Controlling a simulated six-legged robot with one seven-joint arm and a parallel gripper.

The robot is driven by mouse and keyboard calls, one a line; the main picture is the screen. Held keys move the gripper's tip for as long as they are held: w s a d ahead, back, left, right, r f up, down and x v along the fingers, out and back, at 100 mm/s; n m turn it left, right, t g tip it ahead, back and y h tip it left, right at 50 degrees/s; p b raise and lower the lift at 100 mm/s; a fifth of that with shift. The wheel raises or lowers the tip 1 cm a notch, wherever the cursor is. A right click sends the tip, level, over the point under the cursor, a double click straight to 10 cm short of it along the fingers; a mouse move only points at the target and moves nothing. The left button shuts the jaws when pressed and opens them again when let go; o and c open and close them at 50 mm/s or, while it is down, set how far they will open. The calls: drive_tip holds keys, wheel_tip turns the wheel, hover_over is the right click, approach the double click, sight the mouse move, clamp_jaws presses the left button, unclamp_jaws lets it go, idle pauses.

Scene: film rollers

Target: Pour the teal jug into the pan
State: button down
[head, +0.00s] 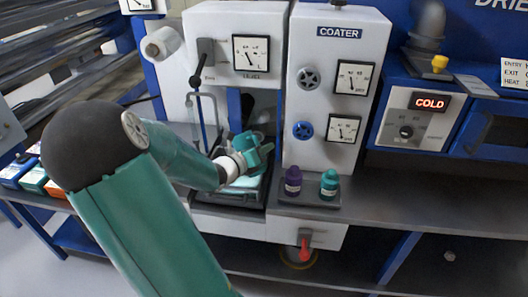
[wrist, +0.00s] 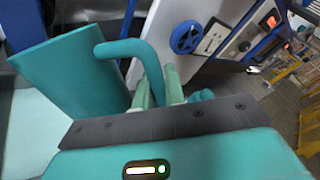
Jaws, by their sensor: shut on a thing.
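The teal jug (wrist: 72,70) fills the left of the wrist view, leaning over to one side. My gripper (wrist: 160,82) is shut on its curved handle (wrist: 128,47). In the head view, my gripper (head: 258,153) and the jug are a small teal cluster above the pan, and I cannot separate them clearly. The pan (head: 238,203) is a dark tray in the machine's bay with a pale teal surface inside. A pale surface (wrist: 30,125) also shows below the jug in the wrist view. The jug's inside and any stream are hidden.
A purple bottle (head: 293,181) and a teal bottle (head: 329,184) stand right of the pan. The white coater (head: 338,90) rises behind them. A clear grey counter (head: 420,205) runs right. A thin metal frame (head: 201,115) stands left of the bay.

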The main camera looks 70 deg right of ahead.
drive_tip(key=shift+r+m+h, duration=0.3)
drive_tip(key=shift+r+m, duration=0.15)
drive_tip(key=shift+m, duration=0.45)
wheel_tip(320, 180, up, 6)
drive_tip(key=m+h, duration=0.1)
drive_tip(key=m, duration=0.4)
drive_tip(key=shift+m, duration=0.3)
